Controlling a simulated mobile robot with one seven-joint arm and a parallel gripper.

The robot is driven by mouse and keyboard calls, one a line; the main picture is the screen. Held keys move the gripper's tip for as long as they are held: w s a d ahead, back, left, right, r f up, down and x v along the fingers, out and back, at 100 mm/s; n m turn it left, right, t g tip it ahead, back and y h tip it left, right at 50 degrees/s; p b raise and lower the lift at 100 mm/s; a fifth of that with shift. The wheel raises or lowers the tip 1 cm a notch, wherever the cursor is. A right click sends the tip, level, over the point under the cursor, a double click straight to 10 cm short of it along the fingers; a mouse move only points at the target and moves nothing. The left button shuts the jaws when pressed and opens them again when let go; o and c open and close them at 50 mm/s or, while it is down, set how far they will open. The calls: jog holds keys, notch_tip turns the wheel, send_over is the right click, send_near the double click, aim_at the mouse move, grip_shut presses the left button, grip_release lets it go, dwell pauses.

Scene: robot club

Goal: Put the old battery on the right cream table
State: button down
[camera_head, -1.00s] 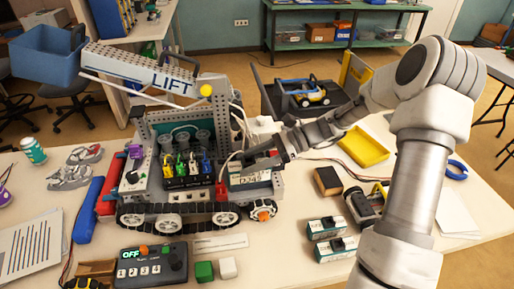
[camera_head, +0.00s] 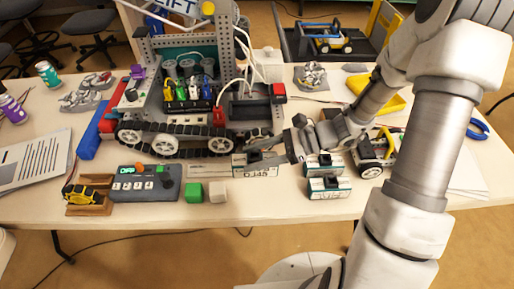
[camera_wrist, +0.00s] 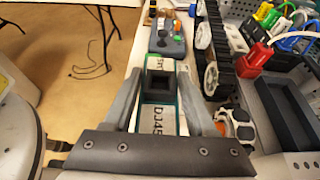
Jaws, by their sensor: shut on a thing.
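The old battery, a white-and-teal block with dark lettering and a dark handle, is in my gripper; it shows in the head view (camera_head: 258,170) and the wrist view (camera_wrist: 161,128). My gripper (camera_head: 274,154) is shut on its handle, with a finger on each side in the wrist view (camera_wrist: 161,84). The battery is in front of the tracked robot's right end, low over the cream table (camera_head: 290,207); I cannot tell whether it touches. The robot's dark battery bay (camera_head: 250,110) looks empty. Which table is the right cream one is unclear.
Two similar teal-and-white batteries (camera_head: 328,188) (camera_head: 322,164) stand just right of the held one. A small wheeled vehicle (camera_head: 372,150), yellow tray (camera_head: 395,104) and control box (camera_head: 145,184) are nearby.

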jog(key=shift+f+b, duration=3.9)
jog(key=shift+f, duration=0.5)
jog(key=shift+f, duration=0.45)
jog(key=shift+c, duration=0.6)
grip_release()
jog(key=shift+r+p, duration=3)
jog(key=shift+r, duration=0.5)
